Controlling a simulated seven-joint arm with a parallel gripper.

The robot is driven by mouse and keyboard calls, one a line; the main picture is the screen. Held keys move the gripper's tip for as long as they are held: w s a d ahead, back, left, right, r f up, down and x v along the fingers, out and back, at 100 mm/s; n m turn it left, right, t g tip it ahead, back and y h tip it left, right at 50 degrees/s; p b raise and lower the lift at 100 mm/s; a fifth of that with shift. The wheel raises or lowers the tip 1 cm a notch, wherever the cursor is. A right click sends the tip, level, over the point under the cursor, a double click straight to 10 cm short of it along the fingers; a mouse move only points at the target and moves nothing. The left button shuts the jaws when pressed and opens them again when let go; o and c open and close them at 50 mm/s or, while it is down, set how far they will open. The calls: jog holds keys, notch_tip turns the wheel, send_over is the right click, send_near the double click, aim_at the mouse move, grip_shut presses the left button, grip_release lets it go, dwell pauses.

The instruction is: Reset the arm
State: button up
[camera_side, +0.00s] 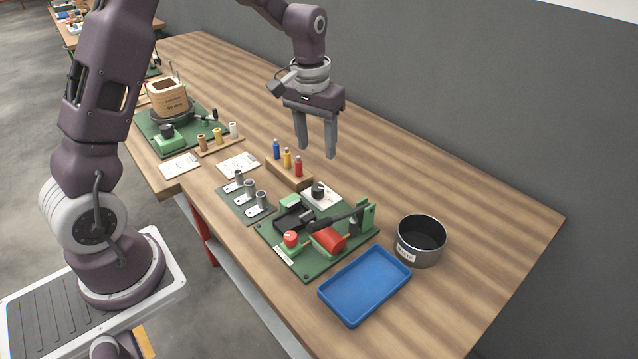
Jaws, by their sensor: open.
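My gripper (316,152) hangs above the wooden table, pointing down, with its two grey fingers apart and nothing between them. It is to the right of and higher than a wooden block (289,174) that holds a blue, a yellow and a red bottle upright. It touches nothing that I can see. My arm reaches over from the left, and its upper part runs out of the picture at the top.
A green board (310,262) with a red cylinder and black lever stands near the middle. A blue tray (366,286) and a dark round pot (420,241) are to its right. Another green board (190,148) carries a wooden box (167,98). The table's right end is clear.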

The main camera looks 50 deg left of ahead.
jog(key=s+d+r+m+t, duration=0.15)
jog(key=s+d+r, duration=0.35)
jog(key=s+r, duration=0.5)
jog(key=s+d+r+m+t, duration=0.1)
jog(key=s, duration=0.7)
jog(key=s+d+r+m+t, duration=0.1)
jog(key=s+d+r+t, duration=0.1)
jog(key=s, duration=0.6)
jog(key=shift+s+d+r, duration=0.2)
jog(key=shift+s+d, duration=0.05)
jog(key=shift+s, duration=0.1)
